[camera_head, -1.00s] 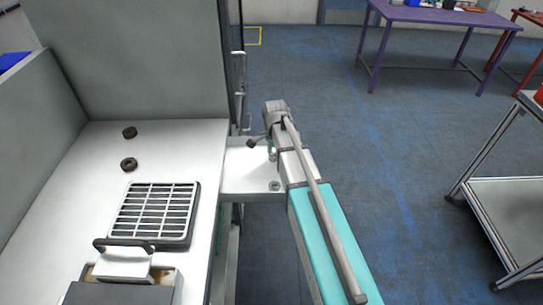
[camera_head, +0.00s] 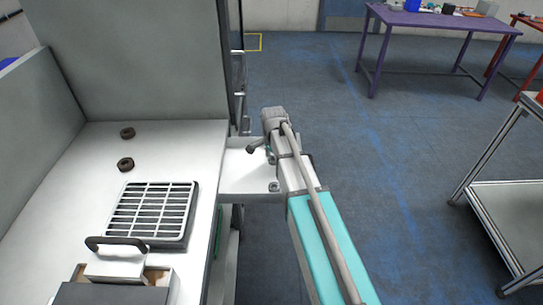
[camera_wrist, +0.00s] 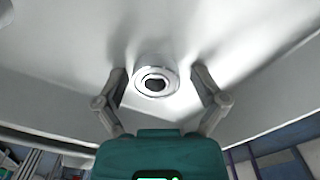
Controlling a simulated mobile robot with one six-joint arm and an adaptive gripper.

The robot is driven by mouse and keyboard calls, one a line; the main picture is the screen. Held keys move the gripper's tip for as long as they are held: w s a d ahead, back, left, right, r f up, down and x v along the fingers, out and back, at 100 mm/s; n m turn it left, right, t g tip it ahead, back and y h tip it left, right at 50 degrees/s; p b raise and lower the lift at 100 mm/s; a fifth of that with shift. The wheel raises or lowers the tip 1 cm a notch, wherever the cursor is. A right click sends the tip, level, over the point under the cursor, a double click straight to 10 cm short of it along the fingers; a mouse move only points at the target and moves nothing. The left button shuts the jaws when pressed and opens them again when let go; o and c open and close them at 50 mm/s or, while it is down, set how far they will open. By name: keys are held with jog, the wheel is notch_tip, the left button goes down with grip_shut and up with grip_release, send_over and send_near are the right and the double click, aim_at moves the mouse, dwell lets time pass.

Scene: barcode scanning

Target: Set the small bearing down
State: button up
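A small silver bearing (camera_wrist: 156,82), a short ring with a dark hole, shows in the wrist view against a pale surface (camera_wrist: 70,60). My gripper (camera_wrist: 158,75) is open, with one finger on each side of the bearing and a visible gap at both sides. The bearing appears to rest on the surface, but its contact there is not clear. Two dark rings, one farther back (camera_head: 127,133) and one nearer (camera_head: 125,165), lie on the white worktop (camera_head: 180,150).
A black-and-white grate (camera_head: 150,212) and a handled block (camera_head: 118,262) occupy the front of the worktop. Grey panels (camera_head: 130,60) stand behind. A teal beam with a rod (camera_head: 330,245) is to the right. A cart (camera_head: 510,215) and purple table (camera_head: 440,17) stand beyond open floor.

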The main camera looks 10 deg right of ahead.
aim_at(273, 158)
jog(key=shift+w+f, duration=0.1)
jog(key=shift+f, duration=0.1)
jog(key=shift+s+d+r, duration=0.1)
jog(key=shift+s, duration=0.1)
jog(key=shift+r, duration=0.15)
notch_tip(273, 158, up, 12)
jog(key=p, duration=1.2)
jog(key=shift+s, duration=0.1)
dwell(0.7)
